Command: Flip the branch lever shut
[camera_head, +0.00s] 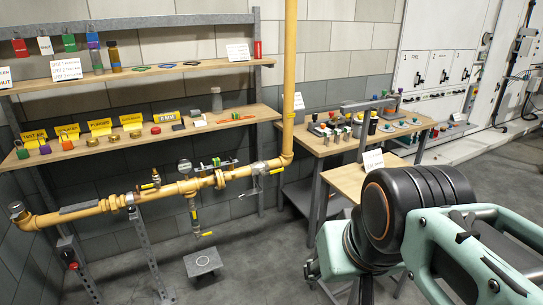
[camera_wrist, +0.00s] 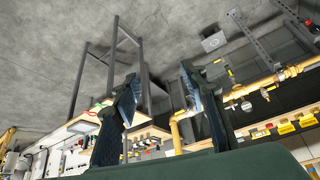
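The yellow gas pipe (camera_head: 110,203) runs along the wall in the head view. A short branch (camera_head: 193,207) drops from it below a round gauge (camera_head: 184,166). A lever with a yellow grip (camera_head: 206,234) sits near the branch's lower end; its exact angle is too small to tell. Another valve with a yellow-marked handle (camera_head: 276,171) is farther right on the pipe. In the wrist view, my gripper (camera_wrist: 160,82) has its two dark fingers spread with nothing between them. The pipe (camera_wrist: 270,80) appears beyond the right finger, apart from it. The gripper's fingers are not visible in the head view.
A grey plate (camera_head: 203,262) stands low beneath the branch. Shelves (camera_head: 150,75) with tags and signs are above the pipe. A workbench (camera_head: 345,140) with fittings stands right of the vertical pipe (camera_head: 289,80). Open floor (camera_head: 250,240) lies in front of the pipe.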

